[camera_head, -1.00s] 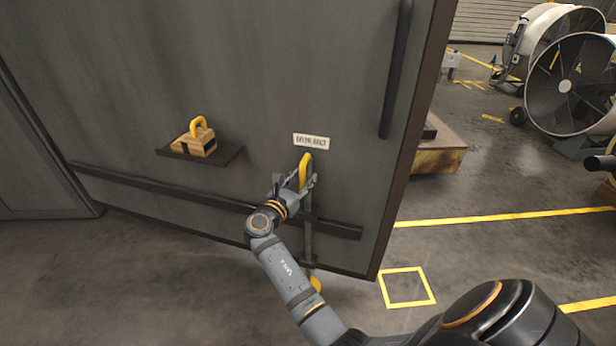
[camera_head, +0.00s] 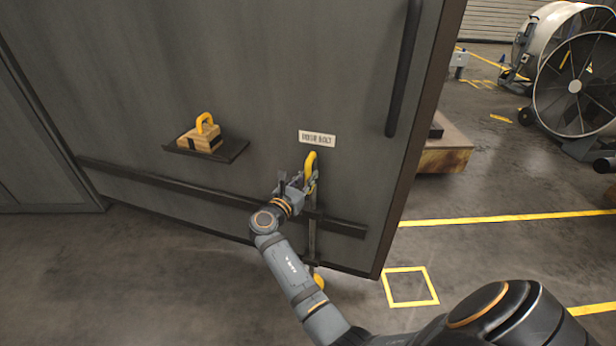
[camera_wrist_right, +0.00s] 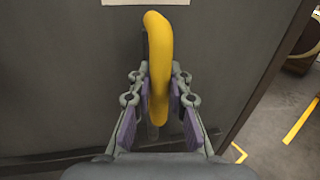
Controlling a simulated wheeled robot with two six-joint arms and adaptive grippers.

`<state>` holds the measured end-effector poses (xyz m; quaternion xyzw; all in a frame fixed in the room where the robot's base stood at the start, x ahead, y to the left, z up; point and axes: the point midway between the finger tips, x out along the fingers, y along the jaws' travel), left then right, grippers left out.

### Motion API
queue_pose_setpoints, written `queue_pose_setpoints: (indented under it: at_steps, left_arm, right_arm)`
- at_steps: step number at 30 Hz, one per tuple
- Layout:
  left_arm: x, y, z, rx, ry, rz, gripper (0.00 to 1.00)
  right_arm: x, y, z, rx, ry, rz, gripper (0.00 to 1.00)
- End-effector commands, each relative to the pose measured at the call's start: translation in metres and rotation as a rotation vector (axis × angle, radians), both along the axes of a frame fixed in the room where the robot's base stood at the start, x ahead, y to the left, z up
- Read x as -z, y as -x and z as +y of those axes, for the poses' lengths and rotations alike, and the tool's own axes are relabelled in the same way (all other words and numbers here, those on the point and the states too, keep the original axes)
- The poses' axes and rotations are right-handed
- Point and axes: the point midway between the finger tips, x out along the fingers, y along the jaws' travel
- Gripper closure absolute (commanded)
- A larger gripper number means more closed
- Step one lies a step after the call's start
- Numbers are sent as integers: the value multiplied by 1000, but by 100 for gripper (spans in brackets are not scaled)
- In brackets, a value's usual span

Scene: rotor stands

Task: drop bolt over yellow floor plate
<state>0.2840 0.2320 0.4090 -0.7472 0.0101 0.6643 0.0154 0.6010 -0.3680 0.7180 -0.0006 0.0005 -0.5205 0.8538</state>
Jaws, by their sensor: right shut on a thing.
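The bolt is a dark upright rod (camera_head: 312,238) on the grey door, with a yellow loop handle (camera_head: 310,160) at its top under a white label. The handle also shows in the right wrist view (camera_wrist_right: 157,50), upright between the fingers. My right gripper (camera_head: 304,184) is shut on the handle, with purple pads on both sides of it in the wrist view (camera_wrist_right: 158,103). The yellow floor plate (camera_head: 319,281) is a small yellow patch at the door's bottom edge, below the rod and partly hidden. I cannot tell the gap between rod and plate. My left gripper is out of view.
A small shelf (camera_head: 236,150) on the door bears a wooden block (camera_head: 202,141) with a yellow handle. A dark bar (camera_head: 165,186) crosses the door. A yellow square outline (camera_head: 410,302) marks the floor to the right. Large fans (camera_head: 574,90) stand at back right.

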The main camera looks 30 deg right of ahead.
Motion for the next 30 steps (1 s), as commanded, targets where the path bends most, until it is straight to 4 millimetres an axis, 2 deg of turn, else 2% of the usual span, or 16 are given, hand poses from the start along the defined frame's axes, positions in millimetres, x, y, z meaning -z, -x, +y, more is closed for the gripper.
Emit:
queue_pose_setpoints:
  at_steps: [2,7,11,18,19,24,30]
  left_arm:
    - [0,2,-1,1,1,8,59]
    - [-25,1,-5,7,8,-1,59]
    - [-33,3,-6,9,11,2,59]
    - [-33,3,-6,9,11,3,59]
    - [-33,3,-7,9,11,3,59]
    - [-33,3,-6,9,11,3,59]
    - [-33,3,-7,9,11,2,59]
  right_arm:
    - [17,0,0,0,1,6,100]
    - [48,0,0,0,1,5,100]
    - [55,0,0,0,-1,3,100]
    - [55,1,0,1,-2,2,100]
    - [55,1,0,1,-2,2,81]
    - [54,0,0,0,-1,2,59]
    - [54,0,0,0,0,1,59]
